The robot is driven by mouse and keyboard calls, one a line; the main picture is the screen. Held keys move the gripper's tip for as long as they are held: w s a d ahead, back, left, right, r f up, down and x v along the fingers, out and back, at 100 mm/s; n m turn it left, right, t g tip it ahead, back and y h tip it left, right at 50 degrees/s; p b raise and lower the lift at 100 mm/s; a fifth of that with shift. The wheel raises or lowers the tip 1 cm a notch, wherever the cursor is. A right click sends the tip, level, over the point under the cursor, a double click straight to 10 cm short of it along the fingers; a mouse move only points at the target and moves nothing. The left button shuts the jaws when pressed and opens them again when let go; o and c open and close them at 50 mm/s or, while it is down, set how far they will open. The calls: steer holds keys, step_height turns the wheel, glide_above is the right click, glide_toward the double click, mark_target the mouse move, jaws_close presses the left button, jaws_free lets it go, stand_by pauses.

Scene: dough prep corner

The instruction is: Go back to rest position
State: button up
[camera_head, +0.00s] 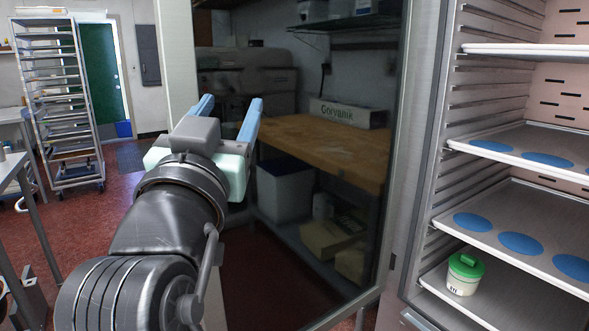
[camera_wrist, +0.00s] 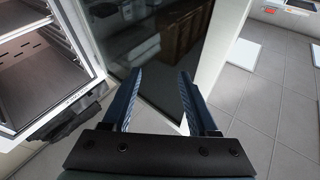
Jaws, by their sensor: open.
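My gripper (camera_head: 231,115) is raised in the left half of the head view, in front of a dark glass door. Its two blue fingers are spread apart with nothing between them. In the wrist view my gripper (camera_wrist: 158,88) points at the same dark door panel (camera_wrist: 155,45), and its fingers are also apart and empty.
The dark glass door (camera_head: 310,235) stands open beside a metal cabinet at the right. Its shelves (camera_head: 495,205) carry blue discs, and a green-lidded white tub (camera_head: 464,273) stands on a lower shelf. A tall rack (camera_head: 66,110) stands back left. Red floor (camera_head: 110,215) is open between.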

steer(key=s+d+r+n+t+y, duration=0.1)
steer(key=s+d+r+t, duration=0.25)
steer(key=s, duration=0.45)
steer(key=s+d+r+n+t+y, duration=0.1)
steer(key=s+d+r+t, duration=0.1)
steer(key=s+d+r, duration=0.45)
step_height(320, 180, up, 18)
steer(key=a+p, duration=0.2)
steer(key=p, duration=1.7)
steer(key=shift+s+a+f, duration=0.15)
steer(key=shift+s+a, duration=0.15)
steer(key=shift+s, duration=0.15)
steer(key=shift+c, duration=0.5)
steer(key=shift+f, duration=0.1)
steer(key=shift+c, duration=0.2)
